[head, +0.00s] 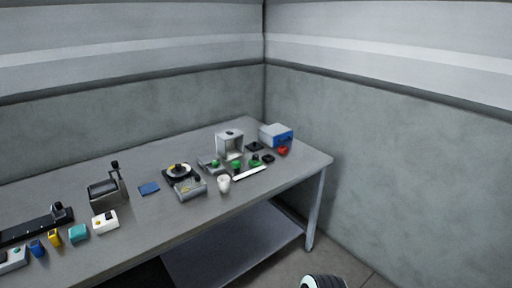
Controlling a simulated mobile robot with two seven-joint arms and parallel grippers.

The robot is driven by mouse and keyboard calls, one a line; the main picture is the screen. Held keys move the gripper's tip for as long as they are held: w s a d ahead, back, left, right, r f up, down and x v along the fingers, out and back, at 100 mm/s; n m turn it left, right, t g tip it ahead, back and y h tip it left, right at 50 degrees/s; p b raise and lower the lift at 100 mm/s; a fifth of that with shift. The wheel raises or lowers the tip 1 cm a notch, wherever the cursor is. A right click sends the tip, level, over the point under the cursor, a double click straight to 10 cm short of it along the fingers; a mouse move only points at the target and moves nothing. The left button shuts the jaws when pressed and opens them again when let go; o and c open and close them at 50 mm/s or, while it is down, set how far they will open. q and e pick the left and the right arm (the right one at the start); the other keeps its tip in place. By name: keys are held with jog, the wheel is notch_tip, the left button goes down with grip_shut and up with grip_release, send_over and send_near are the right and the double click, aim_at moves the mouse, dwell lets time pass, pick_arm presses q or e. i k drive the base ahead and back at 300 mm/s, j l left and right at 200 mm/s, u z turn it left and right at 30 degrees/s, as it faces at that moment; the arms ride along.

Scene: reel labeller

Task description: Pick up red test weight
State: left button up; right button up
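The red test weight (283,150) looks like a small red object at the far right end of the grey table (305,162). It sits close in front of a blue and grey box (275,136); I cannot tell whether they touch. It is small in the head view, so its exact shape is unclear.
Left of the red weight are small black and green pieces (237,163), a white strip (249,173), a white cup (224,183) and an open grey frame (229,144). Several devices line the table leftward. Walls stand behind and to the right. A lower shelf (235,250) is under the table.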

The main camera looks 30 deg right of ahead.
aim_at(283, 150)
jog(key=i+l+u, duration=0.1)
jog(key=l+u, duration=0.15)
jog(key=l, duration=0.25)
jog(key=l+u, duration=0.25)
jog(key=l, duration=0.3)
jog(key=l+u, duration=0.3)
jog(key=l, duration=1.9)
